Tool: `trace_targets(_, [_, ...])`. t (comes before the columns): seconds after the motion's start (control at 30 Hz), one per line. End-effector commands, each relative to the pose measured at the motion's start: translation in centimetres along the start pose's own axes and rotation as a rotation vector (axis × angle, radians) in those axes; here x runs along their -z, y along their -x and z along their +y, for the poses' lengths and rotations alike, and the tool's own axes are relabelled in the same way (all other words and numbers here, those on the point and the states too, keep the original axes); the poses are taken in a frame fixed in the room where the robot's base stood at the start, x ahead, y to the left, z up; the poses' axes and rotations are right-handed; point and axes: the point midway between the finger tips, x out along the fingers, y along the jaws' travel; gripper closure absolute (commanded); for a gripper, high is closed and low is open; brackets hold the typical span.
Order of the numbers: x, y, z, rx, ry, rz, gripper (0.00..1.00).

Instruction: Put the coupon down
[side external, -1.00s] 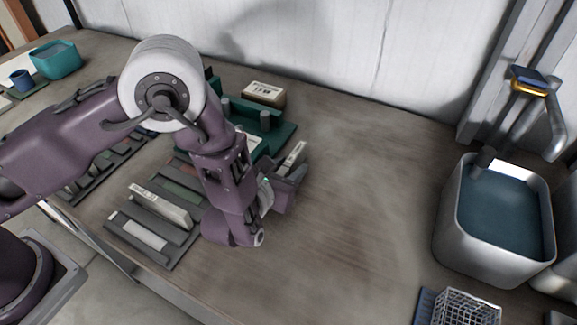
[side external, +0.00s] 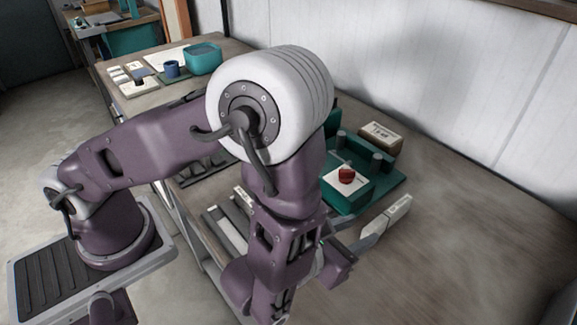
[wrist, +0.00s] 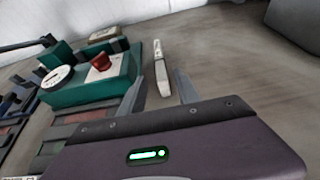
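The fingers are spread and hold nothing. In the side view my gripper (side external: 346,252) is low over the table just on the near side of the coupon, partly hidden by my wrist.
The teal fixture (side external: 388,189) with a red knob (side external: 347,175) stands beside the coupon. A labelled box (side external: 381,137) is behind it. Slotted racks (side external: 226,228) lie to the left, partly hidden by my arm.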

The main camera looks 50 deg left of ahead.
Motion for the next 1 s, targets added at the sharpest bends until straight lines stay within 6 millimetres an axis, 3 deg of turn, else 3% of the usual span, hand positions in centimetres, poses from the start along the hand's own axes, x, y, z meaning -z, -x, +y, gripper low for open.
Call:
trace_targets(0.07, [-0.2,0.0,0.2,-0.008,0.007,-0.002,0.61])
trace_targets(0.13, [-1.9,-0.1,1.9,-0.068,0.054,-0.015,0.61])
trace_targets(0.17, [-3.1,0.0,3.4,-0.119,0.095,-0.025,0.61])
trace_targets(0.27, [-8.2,1.9,11.6,-0.394,0.336,-0.069,0.61])
trace_targets(0.3, [-9.8,3.9,15.8,-0.536,0.479,-0.085,0.61])
trace_targets(0.33, [-10.5,5.7,18.6,-0.642,0.597,-0.094,0.61])
trace_targets(0.4, [-10.7,10.6,23.9,-0.871,0.901,-0.106,0.61])
trace_targets(0.47, [-9.7,15.0,26.4,-1.042,1.198,-0.109,0.61])
trace_targets(0.53, [-8.2,19.5,26.8,-1.189,1.583,-0.106,0.61])
trace_targets(0.63, [-7.3,23.3,24.1,-1.266,2.136,-0.088,0.61])
trace_targets(0.7, [-8.1,24.4,21.9,-1.232,2.465,-0.067,0.61])
trace_targets(0.8, [-9.9,25.0,19.6,-1.134,2.789,-0.033,0.61])
trace_targets(0.93, [-11.2,25.4,18.4,-1.058,2.956,-0.004,0.57])
trace_targets(0.97, [-11.3,25.4,18.4,1.051,-2.955,0.001,0.57])
trace_targets(1.0, [-11.3,25.4,18.3,1.048,-2.953,-0.001,0.57])
